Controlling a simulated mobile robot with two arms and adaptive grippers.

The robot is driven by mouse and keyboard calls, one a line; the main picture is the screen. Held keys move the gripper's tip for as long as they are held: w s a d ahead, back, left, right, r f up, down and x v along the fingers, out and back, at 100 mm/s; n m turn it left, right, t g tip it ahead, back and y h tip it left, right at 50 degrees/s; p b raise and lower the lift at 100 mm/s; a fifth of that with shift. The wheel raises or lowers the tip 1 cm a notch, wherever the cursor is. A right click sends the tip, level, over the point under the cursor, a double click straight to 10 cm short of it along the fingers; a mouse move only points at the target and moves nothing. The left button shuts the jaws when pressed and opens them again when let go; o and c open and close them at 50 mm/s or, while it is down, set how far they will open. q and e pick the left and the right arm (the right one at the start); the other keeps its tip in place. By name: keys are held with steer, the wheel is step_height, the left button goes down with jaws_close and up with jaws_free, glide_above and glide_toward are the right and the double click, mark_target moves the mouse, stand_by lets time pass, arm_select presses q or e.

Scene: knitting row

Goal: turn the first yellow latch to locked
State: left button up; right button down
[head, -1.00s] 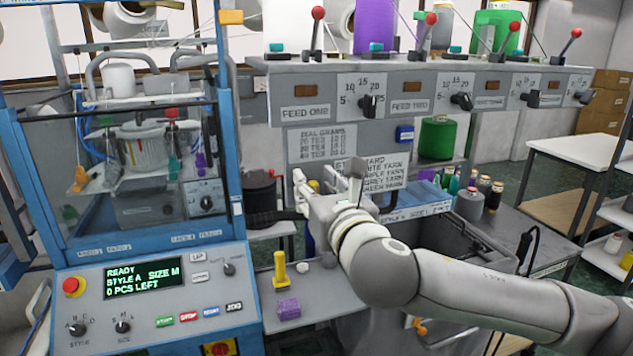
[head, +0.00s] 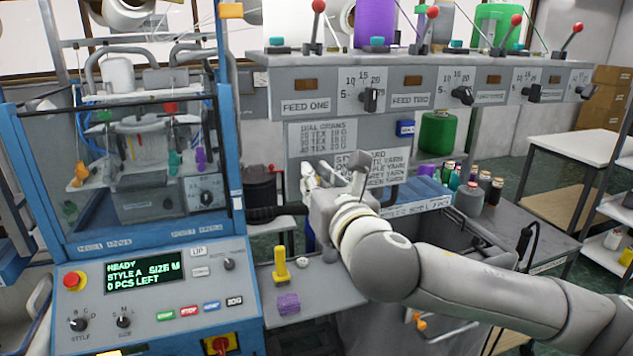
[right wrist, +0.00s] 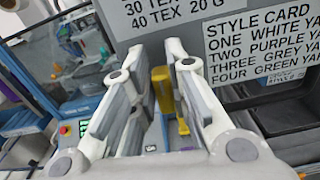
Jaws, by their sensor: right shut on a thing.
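A yellow-orange latch-like piece (head: 231,11) sits high on the blue frame of the knitting machine. An upright yellow piece (right wrist: 162,88) shows between the fingers of my right gripper (right wrist: 153,75) in the right wrist view. I cannot tell whether it is a latch. The right gripper (head: 307,175) is shut on it in front of the grey feed panel, right of the machine. In the head view the held piece is mostly hidden. A yellow upright handle (head: 280,264) stands on the grey bench, lower left of the gripper. My left gripper is not in view.
The blue machine (head: 245,225) stands on the left with its control panel (head: 150,290). A purple block (head: 288,303) lies on the bench. Feed dials and red-knobbed levers line the panel above. Yarn cones (head: 468,198) stand on the right.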

steer(key=m, duration=0.4)
steer(key=shift+w+d+f+b, duration=0.1)
steer(key=shift+d+f+b, duration=0.05)
steer(key=shift+d+b, duration=0.2)
steer(key=shift+w+d+f+m+b, duration=0.1)
steer(key=shift+d+f+m+b, duration=0.15)
steer(key=shift+m, duration=1.95)
steer(key=shift+w+d+f+m, duration=0.1)
steer(key=shift+f+m, duration=0.25)
steer(key=shift+m, duration=1.85)
steer(key=shift+d+f+m+b, duration=0.2)
steer(key=shift+f+m, duration=0.1)
steer(key=shift+m, duration=1.9)
steer(key=c, duration=1.4)
jaws_free()
steer(key=shift+c, duration=0.2)
